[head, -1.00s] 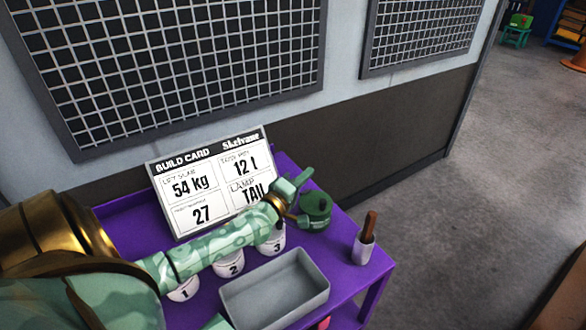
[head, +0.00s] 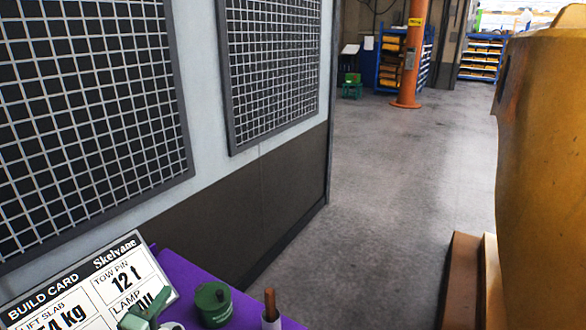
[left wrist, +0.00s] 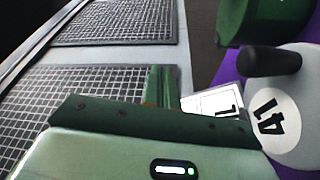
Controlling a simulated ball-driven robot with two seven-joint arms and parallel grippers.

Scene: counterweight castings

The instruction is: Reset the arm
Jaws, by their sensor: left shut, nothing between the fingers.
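My left gripper (head: 145,316) is at the bottom left of the head view, in front of the build card (head: 90,290) and left of the green lidded pot (head: 213,304). Only a small part of the gripper shows there. In the left wrist view my left gripper (left wrist: 162,82) is shut, with nothing visible between its fingers. The green pot (left wrist: 262,18) is at the top right of that view, apart from the fingers. My right gripper is not in view.
The purple table (head: 245,306) holds a white cup (head: 271,320) with a brown-handled tool. A pale round thing marked with digits (left wrist: 285,120) is close on the right in the wrist view. Wall grids (head: 90,110) stand behind.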

